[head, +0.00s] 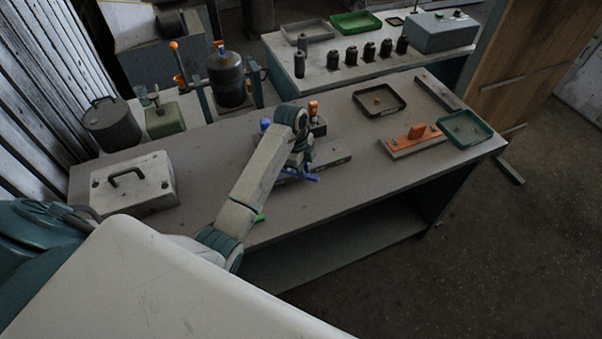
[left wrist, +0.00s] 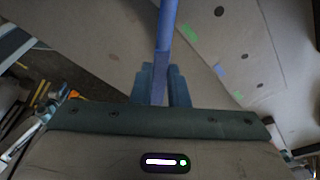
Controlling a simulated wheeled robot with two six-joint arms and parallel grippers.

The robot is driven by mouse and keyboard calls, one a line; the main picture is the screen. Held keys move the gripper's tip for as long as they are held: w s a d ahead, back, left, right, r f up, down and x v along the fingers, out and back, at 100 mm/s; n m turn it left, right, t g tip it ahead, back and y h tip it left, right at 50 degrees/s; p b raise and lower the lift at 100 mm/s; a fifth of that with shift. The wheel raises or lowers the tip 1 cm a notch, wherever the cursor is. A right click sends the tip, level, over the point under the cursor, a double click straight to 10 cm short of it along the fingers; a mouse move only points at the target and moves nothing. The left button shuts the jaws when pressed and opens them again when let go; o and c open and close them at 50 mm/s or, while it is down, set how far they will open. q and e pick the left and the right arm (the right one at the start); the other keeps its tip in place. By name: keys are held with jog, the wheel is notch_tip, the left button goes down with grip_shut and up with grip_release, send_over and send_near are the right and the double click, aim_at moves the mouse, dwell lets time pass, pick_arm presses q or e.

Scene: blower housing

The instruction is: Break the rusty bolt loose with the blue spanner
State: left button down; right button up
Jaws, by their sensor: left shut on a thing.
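My left gripper (head: 304,168) is over the middle of the long grey workbench (head: 215,150). In the left wrist view, its two teal fingers (left wrist: 164,88) are shut on the blue spanner (left wrist: 166,30), whose shaft points away between them. In the head view, parts of the blue spanner (head: 311,178) show beside the gripper, low over a grey block. The arm hides much of the spanner, and its far end is not clear. I cannot make out the rusty bolt. My right gripper is not in view.
An orange-topped piece (head: 313,107) stands just behind the arm. A white case (head: 133,185) lies at the bench's left. The bench's front right is clear.

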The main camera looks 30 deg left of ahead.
pick_arm(q)
jog(key=shift+w+n, duration=0.4)
jog(key=shift+w, duration=0.1)
jog(key=shift+a+r, duration=0.1)
jog(key=shift+r, duration=0.1)
notch_tip(320, 180, up, 8)
jog(key=shift+f, duration=0.2)
dwell(0.6)
jog(key=shift+s+f, duration=0.1)
jog(key=shift+s, duration=0.05)
